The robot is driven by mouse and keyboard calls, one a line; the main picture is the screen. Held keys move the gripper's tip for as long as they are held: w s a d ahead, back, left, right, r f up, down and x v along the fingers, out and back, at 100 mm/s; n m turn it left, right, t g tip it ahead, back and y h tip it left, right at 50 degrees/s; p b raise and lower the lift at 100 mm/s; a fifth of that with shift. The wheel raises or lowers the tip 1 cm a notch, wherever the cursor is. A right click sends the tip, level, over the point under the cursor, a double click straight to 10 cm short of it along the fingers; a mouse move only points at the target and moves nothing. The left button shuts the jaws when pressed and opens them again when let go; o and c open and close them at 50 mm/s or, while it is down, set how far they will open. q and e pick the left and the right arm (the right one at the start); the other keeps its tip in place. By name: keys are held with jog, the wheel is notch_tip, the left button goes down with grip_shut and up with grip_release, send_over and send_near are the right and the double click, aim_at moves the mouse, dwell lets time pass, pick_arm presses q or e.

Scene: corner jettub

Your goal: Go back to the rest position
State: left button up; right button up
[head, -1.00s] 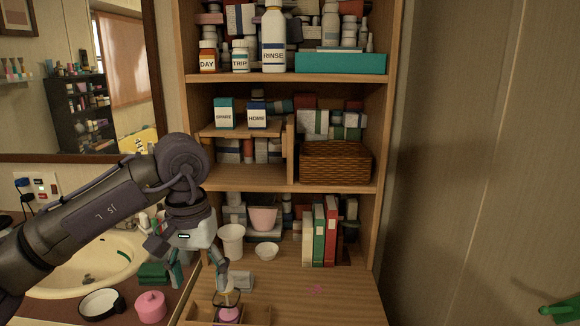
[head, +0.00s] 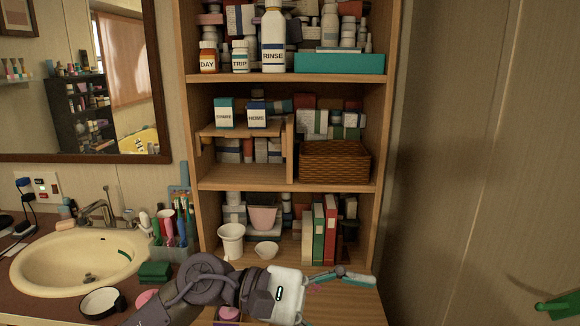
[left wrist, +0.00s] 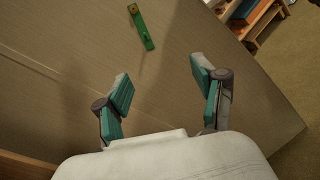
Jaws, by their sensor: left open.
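My left gripper (head: 352,277) is in front of the lower shelf in the head view, low in the picture, its fingers pointing right. In the left wrist view the left gripper (left wrist: 160,74) has its two teal-padded fingers spread wide, with nothing between them. It faces a beige wall panel (left wrist: 70,70). My right gripper is in neither view.
A wooden shelf unit (head: 291,179) with bottles, boxes and a wicker basket (head: 335,162) stands ahead. A white cup (head: 231,242) and bowl (head: 266,250) sit behind my left arm. A sink (head: 75,265) is at left. A green handle-like object (head: 560,307) is at right.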

pick_arm(q)
jog(key=w+a+r+n+t+h, duration=0.15)
jog(key=w+a+n+t, duration=0.3)
jog(key=n+t, duration=0.85)
jog(key=w+a+r+n+t+y, duration=0.15)
jog(key=w+a+n+t, duration=0.5)
jog(key=n, duration=0.95)
jog(key=s+a+f+n+y, duration=0.1)
jog(key=a+f+n+y, duration=0.5)
jog(key=f+n+y, duration=0.35)
jog(key=s+a+f+n+y, duration=0.1)
jog(key=a+f+n+y, duration=0.5)
jog(key=f+n, duration=0.55)
jog(key=s+a+f+n+g+y, duration=0.1)
jog(key=s+a+f+n+g, duration=0.2)
jog(key=s+f+n+g, duration=0.55)
jog(key=s+a+f+n+g+y, duration=0.1)
jog(key=s+a+f+n+g, duration=0.25)
jog(key=s+f, duration=0.9)
jog(key=s+f+g, duration=0.1)
jog(key=s+f, duration=0.1)
jog(key=f, duration=0.9)
jog(key=s+f, duration=0.2)
jog(key=f, duration=0.9)
jog(key=s+a+f+g, duration=0.1)
jog(key=s+a+f, duration=0.1)
jog(key=s+f, duration=1.4)
jog(key=shift+s+a+p, duration=0.3)
jog(key=shift+s+p, duration=0.1)
jog(key=shift+p, duration=0.05)
